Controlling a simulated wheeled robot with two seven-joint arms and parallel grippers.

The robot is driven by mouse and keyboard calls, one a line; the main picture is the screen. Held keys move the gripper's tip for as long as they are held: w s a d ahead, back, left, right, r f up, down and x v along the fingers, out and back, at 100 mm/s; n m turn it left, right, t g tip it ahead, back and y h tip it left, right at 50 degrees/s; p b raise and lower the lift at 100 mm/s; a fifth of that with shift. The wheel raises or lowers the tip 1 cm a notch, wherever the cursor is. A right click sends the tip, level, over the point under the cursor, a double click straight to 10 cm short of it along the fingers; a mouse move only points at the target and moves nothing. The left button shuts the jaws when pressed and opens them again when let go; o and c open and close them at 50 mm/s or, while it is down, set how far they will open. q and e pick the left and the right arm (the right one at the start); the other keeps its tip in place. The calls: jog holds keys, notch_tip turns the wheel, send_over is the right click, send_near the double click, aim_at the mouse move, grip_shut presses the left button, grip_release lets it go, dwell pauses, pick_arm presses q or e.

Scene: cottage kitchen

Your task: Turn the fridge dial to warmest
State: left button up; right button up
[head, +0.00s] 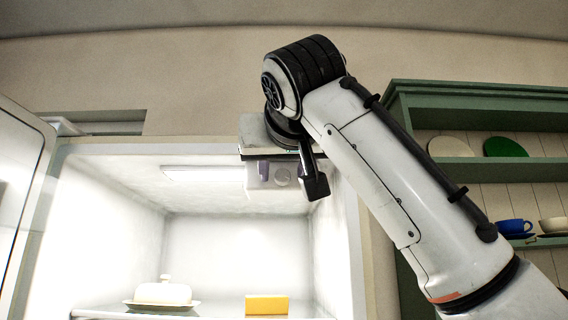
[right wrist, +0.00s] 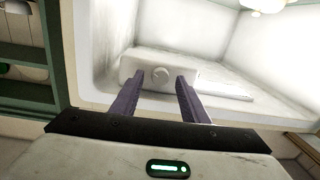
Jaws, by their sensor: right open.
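The fridge dial (head: 282,177) is a small round pale knob on a white box under the fridge's ceiling. The dial also shows in the right wrist view (right wrist: 161,73), where it appears between my two purple fingertips, a little beyond them. My right gripper (head: 264,178) is open and empty in front of the box; its fingers also show in the right wrist view (right wrist: 160,80). In the head view one finger shows just left of the dial and the other is hidden. I cannot tell which way the dial points. My left gripper is not in view.
The fridge (head: 356,262) stands open, its door (head: 22,190) swung to the left. Inside, a white covered butter dish (head: 163,294) and a yellow block (head: 267,305) sit on a shelf. A green wall shelf (head: 482,92) with plates and cups is at right.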

jog(key=shift+w, duration=0.1)
jog(key=shift+c, duration=0.6)
grip_shut()
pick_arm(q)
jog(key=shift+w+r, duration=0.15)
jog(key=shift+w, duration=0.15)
